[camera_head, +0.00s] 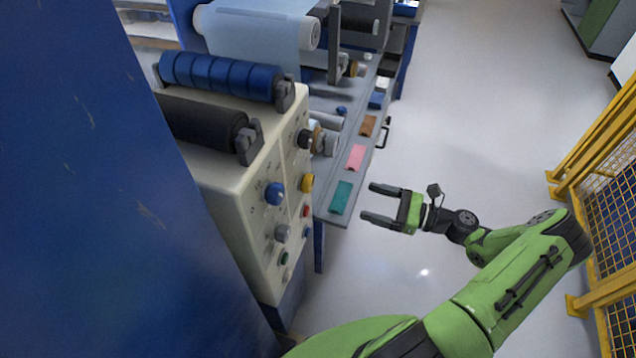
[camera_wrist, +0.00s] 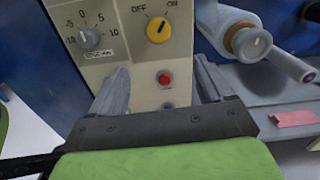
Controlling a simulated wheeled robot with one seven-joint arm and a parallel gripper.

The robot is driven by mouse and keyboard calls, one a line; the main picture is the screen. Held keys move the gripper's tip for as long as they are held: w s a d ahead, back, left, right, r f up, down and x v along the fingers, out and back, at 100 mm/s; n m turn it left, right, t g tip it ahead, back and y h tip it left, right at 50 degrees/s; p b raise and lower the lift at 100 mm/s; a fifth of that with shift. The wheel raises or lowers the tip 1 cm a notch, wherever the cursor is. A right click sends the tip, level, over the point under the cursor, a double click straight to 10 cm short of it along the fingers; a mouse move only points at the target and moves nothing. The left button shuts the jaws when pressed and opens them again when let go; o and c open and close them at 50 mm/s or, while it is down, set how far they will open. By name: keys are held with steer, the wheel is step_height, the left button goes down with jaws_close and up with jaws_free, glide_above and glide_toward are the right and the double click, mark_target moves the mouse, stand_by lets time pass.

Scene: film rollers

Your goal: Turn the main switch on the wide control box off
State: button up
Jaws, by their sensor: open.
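The wide control box (camera_head: 252,230) is a beige cabinet at left in the head view, with several knobs and buttons on its front panel. A yellow rotary knob (camera_wrist: 158,30) sits between the labels OFF at left and ON at right. Its dark mark appears to lean up and right, toward ON. The same yellow knob shows in the head view (camera_head: 307,183). My gripper (camera_head: 369,201) is open and empty, in front of the panel and apart from it. In the wrist view its fingers (camera_wrist: 160,76) spread below the yellow knob, on either side of a red button (camera_wrist: 165,79).
A grey dial (camera_wrist: 89,39) is left of the yellow knob. A blue knob (camera_head: 274,194) is also on the panel. A grey shelf with teal (camera_head: 341,197), pink (camera_head: 355,157) and brown pieces stands beside the box. Yellow fencing (camera_head: 600,150) is at right; open floor lies between.

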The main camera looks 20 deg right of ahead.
mark_target(313, 186)
steer(key=x, duration=1.5)
steer(key=shift+f+b, duration=0.1)
steer(key=shift+b, duration=0.2)
steer(key=c, duration=1.1)
